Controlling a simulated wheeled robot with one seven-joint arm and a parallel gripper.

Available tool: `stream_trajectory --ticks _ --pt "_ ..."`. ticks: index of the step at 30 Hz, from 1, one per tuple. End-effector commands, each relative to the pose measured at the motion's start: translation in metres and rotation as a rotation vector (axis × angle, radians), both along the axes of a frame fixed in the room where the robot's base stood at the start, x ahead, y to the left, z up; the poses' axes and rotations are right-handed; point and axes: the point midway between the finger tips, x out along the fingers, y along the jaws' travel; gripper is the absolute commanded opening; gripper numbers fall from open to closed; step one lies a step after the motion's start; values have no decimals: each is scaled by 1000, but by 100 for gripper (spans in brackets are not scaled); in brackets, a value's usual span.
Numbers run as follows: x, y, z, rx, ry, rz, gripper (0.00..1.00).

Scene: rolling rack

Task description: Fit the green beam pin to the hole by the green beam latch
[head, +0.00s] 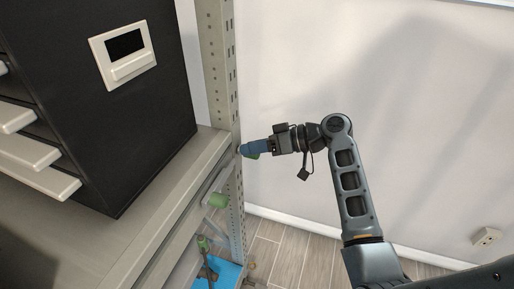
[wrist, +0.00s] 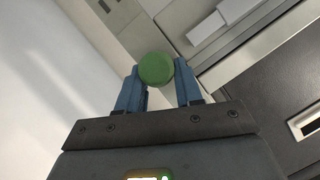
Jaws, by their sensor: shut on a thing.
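The green beam pin (wrist: 156,69) shows as a round green end between the two blue fingers of my gripper (wrist: 158,84) in the wrist view. My gripper is shut on it. In the head view my gripper (head: 246,150) is beside the rack's perforated upright, just right of the shelf edge, and only a sliver of the pin (head: 254,156) shows below the fingers. A green cylindrical part (head: 217,200) sits by the beam below the shelf; I cannot tell whether it is the green beam latch. The hole by the latch cannot be made out.
The perforated upright (head: 219,55) stands by my gripper. A black drawer cabinet (head: 165,95) stands on the rack shelf (head: 160,195). Lower down are another green-topped part (head: 202,242) and a blue surface (head: 227,272).

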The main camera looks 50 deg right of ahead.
Motion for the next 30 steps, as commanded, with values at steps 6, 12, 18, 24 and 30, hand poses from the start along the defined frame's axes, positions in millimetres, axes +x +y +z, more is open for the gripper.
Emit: stream_trajectory --ticks 6,12,18,24,30 --pt "6 2 0 0 -2 1 3" --pt "6 2 1 -1 -1 0 51" --pt "6 2 0 -1 -1 0 65" --pt "5 1 0 0 -1 0 65" --pt "-12 -9 6 -1 -2 -2 65"
